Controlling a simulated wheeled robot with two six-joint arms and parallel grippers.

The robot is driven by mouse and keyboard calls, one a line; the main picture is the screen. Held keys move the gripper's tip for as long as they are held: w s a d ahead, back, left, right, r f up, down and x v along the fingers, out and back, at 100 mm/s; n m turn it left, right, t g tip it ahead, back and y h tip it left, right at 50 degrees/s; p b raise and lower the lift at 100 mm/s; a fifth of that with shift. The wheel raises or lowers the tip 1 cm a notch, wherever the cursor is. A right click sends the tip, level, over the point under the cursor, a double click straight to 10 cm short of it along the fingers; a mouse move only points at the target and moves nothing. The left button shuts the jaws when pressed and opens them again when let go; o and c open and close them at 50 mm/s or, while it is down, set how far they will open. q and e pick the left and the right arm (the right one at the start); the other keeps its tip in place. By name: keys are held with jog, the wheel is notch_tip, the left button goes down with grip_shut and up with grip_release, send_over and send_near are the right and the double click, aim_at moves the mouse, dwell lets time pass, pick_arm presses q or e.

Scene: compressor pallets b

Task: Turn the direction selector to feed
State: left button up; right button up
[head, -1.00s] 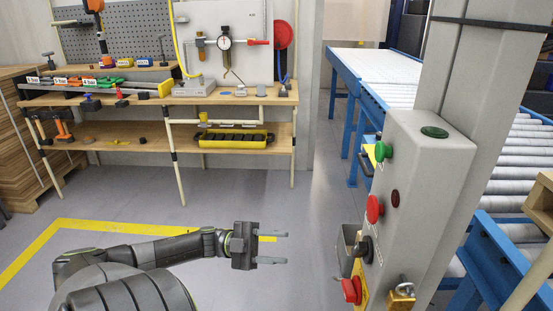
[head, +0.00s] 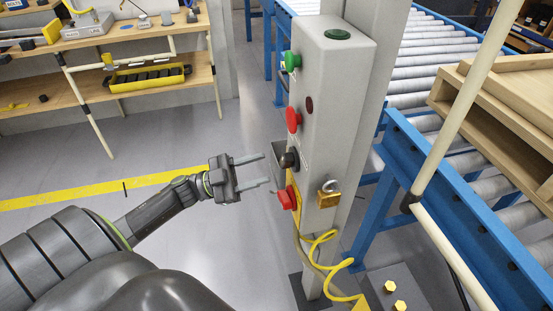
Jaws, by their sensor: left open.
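The grey control box (head: 328,85) stands on a post right of the picture's middle. On its left-facing panel, from top down, are a green button (head: 292,61), a red button (head: 293,119), a black selector knob (head: 289,160) and a red mushroom button (head: 287,197). The knob's pointing direction and any labels are too small to read. My left gripper (head: 262,171) is open and empty, its two fingers pointing right at the panel, just left of the knob and apart from it in the picture. My right gripper is not in view.
A brass padlock (head: 328,199) hangs on the box's front. A small grey holder (head: 279,152) sits behind the knob. A yellow coiled cable (head: 320,250) hangs below. A roller conveyor (head: 425,140) with wooden pallets (head: 500,110) is on the right. The floor left of the box is clear.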

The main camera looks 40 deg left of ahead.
aim_at(281, 162)
pick_arm(q)
jog(key=x, duration=0.4)
jog(key=shift+d+r+p, duration=0.1)
jog(key=shift+p, duration=0.25)
jog(key=shift+w+d+r, duration=0.15)
jog(key=shift+w+d, duration=0.15)
jog(key=shift+d, duration=0.05)
grip_shut()
jog(key=shift+w+m+g+b, duration=0.1)
jog(key=shift+m+g+b, duration=0.4)
jog(key=shift+m, duration=0.5)
jog(key=shift+m+g+h, duration=0.3)
jog(key=shift+m+g, duration=0.2)
jog(key=shift+m, duration=1)
